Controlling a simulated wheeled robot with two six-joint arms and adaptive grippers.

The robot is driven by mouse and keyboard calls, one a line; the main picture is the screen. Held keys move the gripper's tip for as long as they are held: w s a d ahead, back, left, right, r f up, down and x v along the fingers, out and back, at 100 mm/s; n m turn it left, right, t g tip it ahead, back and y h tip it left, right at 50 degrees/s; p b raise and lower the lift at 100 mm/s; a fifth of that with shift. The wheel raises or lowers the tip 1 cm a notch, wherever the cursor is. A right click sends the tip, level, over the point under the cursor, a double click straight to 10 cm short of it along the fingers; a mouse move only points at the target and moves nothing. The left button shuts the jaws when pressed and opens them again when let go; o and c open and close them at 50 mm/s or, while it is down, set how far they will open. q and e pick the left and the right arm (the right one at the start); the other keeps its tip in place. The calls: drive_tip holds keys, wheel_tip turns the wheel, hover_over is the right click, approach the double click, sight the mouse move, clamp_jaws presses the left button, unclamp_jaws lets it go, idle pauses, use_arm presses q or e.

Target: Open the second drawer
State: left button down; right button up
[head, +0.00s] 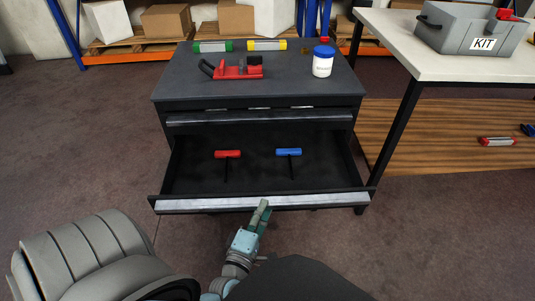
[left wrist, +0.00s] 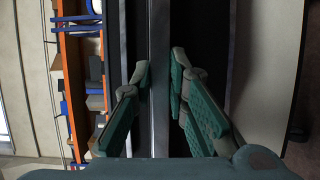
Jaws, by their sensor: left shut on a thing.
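The black tool cabinet (head: 260,88) stands ahead of me in the head view. Its second drawer (head: 205,204), below the closed top drawer (head: 200,119), is pulled well out toward me. A red T-handled tool (head: 228,154) and a blue T-handled tool (head: 288,152) lie inside it. My right gripper is out of view.
On the cabinet top are a red tool (head: 238,71), a white jar with a blue lid (head: 322,65), and green and yellow items at the back. A white table (head: 430,55) with a grey kit box (head: 465,28) stands at right. The floor left of the cabinet is clear.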

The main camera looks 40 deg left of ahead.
use_arm(q)
drive_tip(key=shift+s+d, duration=0.1)
idle(0.3)
drive_tip(key=c, duration=1.6)
unclamp_jaws()
drive_tip(key=shift+o, duration=0.2)
